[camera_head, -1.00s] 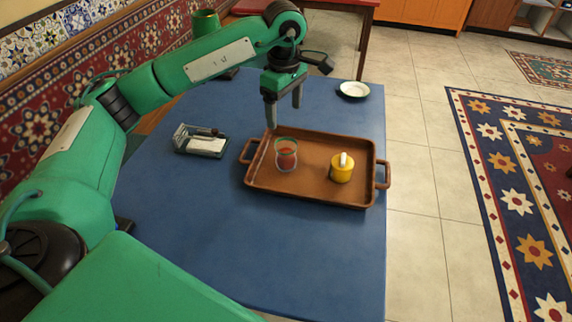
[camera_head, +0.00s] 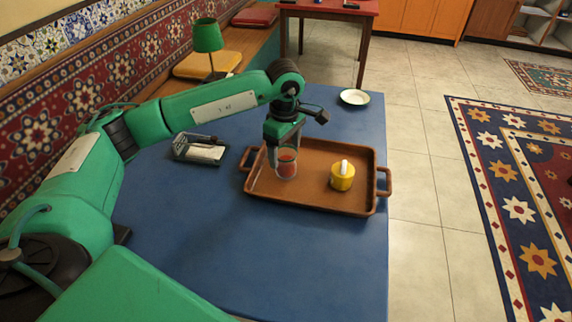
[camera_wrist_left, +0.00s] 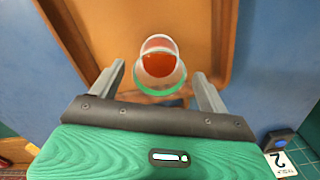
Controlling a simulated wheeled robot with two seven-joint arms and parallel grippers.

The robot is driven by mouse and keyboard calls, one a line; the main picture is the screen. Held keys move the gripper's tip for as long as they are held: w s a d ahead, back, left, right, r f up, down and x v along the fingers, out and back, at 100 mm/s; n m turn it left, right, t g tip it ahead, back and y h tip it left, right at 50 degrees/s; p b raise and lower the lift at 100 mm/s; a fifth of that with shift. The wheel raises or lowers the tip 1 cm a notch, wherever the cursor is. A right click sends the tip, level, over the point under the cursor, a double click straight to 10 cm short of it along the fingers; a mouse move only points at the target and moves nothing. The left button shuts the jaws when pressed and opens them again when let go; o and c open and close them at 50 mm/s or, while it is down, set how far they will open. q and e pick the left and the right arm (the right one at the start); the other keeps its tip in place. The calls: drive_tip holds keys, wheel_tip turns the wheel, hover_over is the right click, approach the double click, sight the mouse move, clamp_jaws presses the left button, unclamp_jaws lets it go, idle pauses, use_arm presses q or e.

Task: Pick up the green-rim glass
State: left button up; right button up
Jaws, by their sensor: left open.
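The green-rim glass (camera_head: 287,163) holds something red and stands upright in the left part of the brown tray (camera_head: 312,203). My left gripper (camera_head: 285,150) points down over the tray, with its fingers at the glass. In the left wrist view the open fingers (camera_wrist_left: 161,82) lie on either side of the glass (camera_wrist_left: 160,66), with a gap visible to each finger. The green rim faces the wrist camera. In the head view the gripper partly hides the top of the glass. My right gripper is not in view.
A yellow pot with a white knob (camera_head: 342,177) stands in the tray, right of the glass. A small holder with cards (camera_head: 200,149) sits left on the blue table (camera_head: 200,240). A white plate (camera_head: 354,97) lies at the far right. The table's front is clear.

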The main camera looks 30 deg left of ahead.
use_arm(q)
wheel_tip(320, 180, down, 4)
drive_tip(key=shift+d+f, duration=0.1)
drive_tip(key=shift+f, duration=0.15)
drive_tip(key=c, duration=1)
drive_tip(key=shift+w, duration=0.1)
drive_tip(key=shift+c, duration=0.7)
drive_tip(key=shift+r, duration=0.15)
